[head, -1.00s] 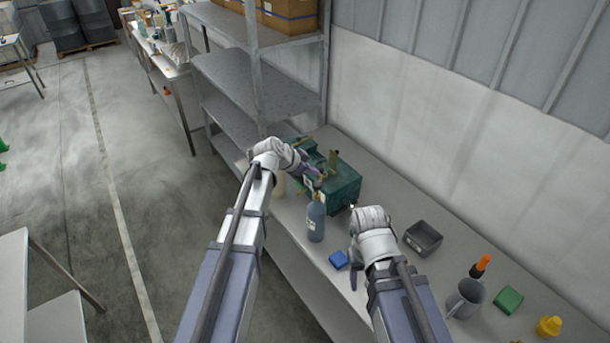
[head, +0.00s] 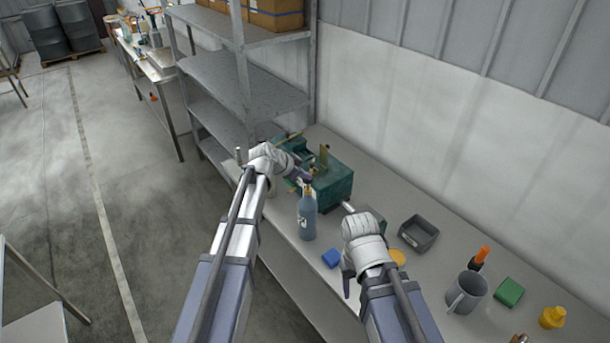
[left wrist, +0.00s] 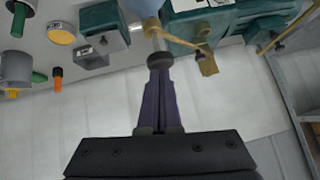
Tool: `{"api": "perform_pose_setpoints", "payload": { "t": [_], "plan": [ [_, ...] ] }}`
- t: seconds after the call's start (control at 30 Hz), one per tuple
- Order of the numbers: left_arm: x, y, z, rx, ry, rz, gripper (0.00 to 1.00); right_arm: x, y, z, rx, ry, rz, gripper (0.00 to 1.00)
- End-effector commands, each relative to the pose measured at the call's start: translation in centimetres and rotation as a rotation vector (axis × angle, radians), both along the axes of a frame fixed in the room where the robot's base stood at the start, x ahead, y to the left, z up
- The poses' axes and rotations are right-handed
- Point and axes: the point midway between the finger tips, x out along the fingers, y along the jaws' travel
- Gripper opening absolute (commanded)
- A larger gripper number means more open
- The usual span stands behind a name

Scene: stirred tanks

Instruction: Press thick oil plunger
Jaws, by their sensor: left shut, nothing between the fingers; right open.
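The blue-grey bottle (head: 307,218) stands upright on the bench with a pale label and a yellowish neck. Its lower end of view also shows as a blue shape at the top of the left wrist view (left wrist: 143,7). A dark round plunger head (left wrist: 159,59) on a thin rod sits in front of it there. My left gripper (head: 304,178) is shut and empty, above the bottle top. Its purple fingertips (left wrist: 160,69) are at the plunger head; I cannot tell whether they touch. My right gripper (head: 347,284) is open, low over the bench's front side, its fingers partly hidden.
A green machine (head: 333,188) with brass parts stands behind the bottle. A blue block (head: 331,258), a grey tray (head: 418,234), a grey mug (head: 467,291), a green block (head: 509,292) and a yellow object (head: 552,318) are on the bench. A metal shelf (head: 245,90) stands at the far end.

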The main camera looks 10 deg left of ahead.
Motion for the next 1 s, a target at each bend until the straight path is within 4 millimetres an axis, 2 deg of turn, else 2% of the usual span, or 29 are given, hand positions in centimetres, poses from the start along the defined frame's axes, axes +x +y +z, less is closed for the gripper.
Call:
{"api": "perform_pose_setpoints", "payload": {
  "t": [0.1, 0.2, 0.57, 0.77, 1.0],
  "plan": [
    [0.0, 0.0, -1.7, 0.000, 0.000, 0.000, 0.00, 0.0, 0.0, -1.7, 0.000, 0.000, 0.000, 0.57],
    [0.0, 0.0, -2.3, 0.000, 0.000, 0.000, 0.00, 0.0, 0.0, -2.3, 0.000, -0.001, -0.001, 0.57],
    [-0.1, 0.0, -2.1, 0.003, 0.004, -0.003, 0.00, 0.0, 0.0, -2.0, 0.000, -0.001, -0.001, 0.57],
    [-0.2, -0.3, -1.3, 0.003, 0.004, -0.003, 0.00, 0.0, 0.0, -1.2, 0.000, 0.000, 0.000, 0.57],
    [-0.3, -1.4, 1.4, 0.001, 0.000, -0.001, 0.00, 0.0, 0.0, 1.4, 0.000, 0.000, 0.000, 0.57]
  ]
}}
